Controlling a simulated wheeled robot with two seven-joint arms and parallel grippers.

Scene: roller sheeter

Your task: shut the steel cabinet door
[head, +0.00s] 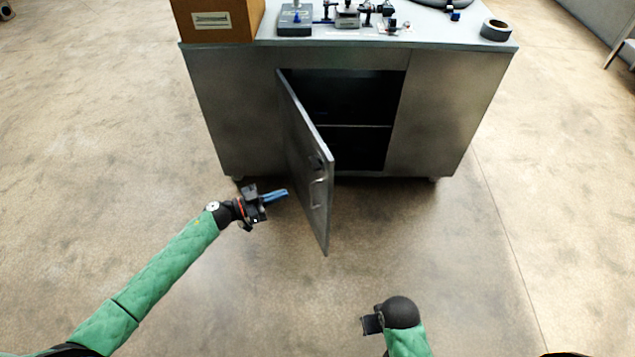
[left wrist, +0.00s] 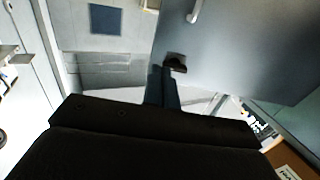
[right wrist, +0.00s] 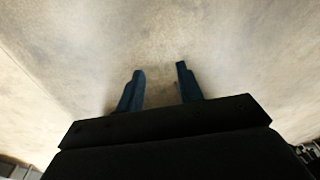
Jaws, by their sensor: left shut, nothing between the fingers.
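The steel cabinet door (head: 306,165) is hinged at its left and stands partly open, swung out toward me. Its outer face, with a bar handle (head: 317,193), faces left. In the left wrist view the door (left wrist: 245,50) fills the upper right, with its handle (left wrist: 194,12) at the top. My left gripper (head: 285,193) is shut and empty, just left of the door's outer face; its fingers (left wrist: 164,88) show near the door, and I cannot tell whether they touch. My right gripper (right wrist: 160,85) is open and empty over the floor, low in the head view (head: 371,323).
The steel cabinet (head: 440,110) has a dark opening with a shelf (head: 355,126) to the right of the door. On its top are a cardboard box (head: 215,22), a roll of tape (head: 495,29) and several small devices. The floor (head: 440,240) in front is clear.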

